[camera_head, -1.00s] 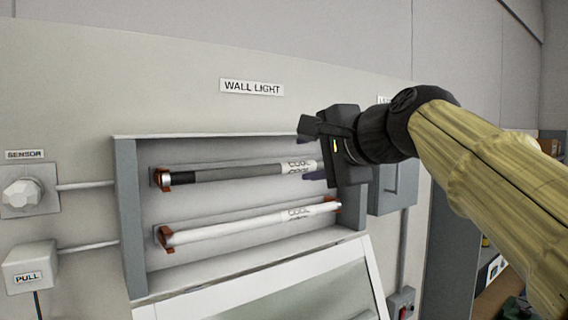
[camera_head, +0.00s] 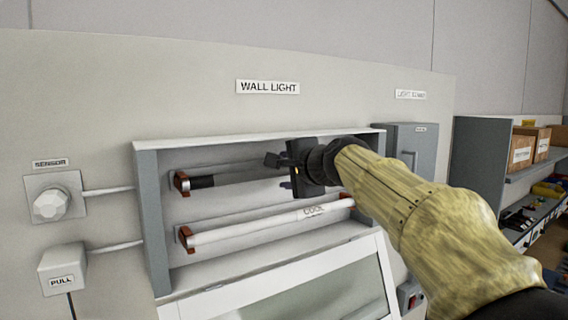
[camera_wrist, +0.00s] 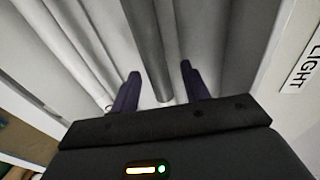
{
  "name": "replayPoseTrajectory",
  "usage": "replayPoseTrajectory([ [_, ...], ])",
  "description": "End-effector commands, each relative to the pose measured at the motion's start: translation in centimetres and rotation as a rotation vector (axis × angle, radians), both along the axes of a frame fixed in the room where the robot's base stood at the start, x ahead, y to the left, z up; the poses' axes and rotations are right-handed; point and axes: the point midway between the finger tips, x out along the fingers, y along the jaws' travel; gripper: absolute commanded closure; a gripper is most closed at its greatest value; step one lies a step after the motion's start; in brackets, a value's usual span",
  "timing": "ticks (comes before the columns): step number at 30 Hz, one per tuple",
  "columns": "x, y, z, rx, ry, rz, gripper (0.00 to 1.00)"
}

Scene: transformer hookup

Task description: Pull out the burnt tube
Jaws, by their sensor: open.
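The burnt tube (camera_head: 232,176) is the upper, grey tube with a blackened left end, still seated in the open wall light box (camera_head: 151,225). My gripper (camera_head: 279,173) is at the right part of this tube, its jaws open. In the wrist view the dark tube (camera_wrist: 148,48) runs between the two fingers of my gripper (camera_wrist: 158,88), with a gap visible on each side. A white tube (camera_head: 265,222) sits below it in red-brown end holders. My gripper and forearm hide the upper tube's right end.
The light's glazed cover (camera_head: 310,295) hangs open below the box. A grey switch box (camera_head: 413,148) is on the wall to the right. A sensor (camera_head: 50,204) and a pull box (camera_head: 62,269) are at left. Shelves (camera_head: 530,172) stand far right.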

Motion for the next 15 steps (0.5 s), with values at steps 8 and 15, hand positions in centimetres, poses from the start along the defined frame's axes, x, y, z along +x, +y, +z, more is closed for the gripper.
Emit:
replayPoseTrajectory([
  [8,0.82,0.44,-0.28,0.000,0.000,0.000,0.54],
  [15,0.78,0.46,-0.28,0.000,0.000,0.000,0.76],
])
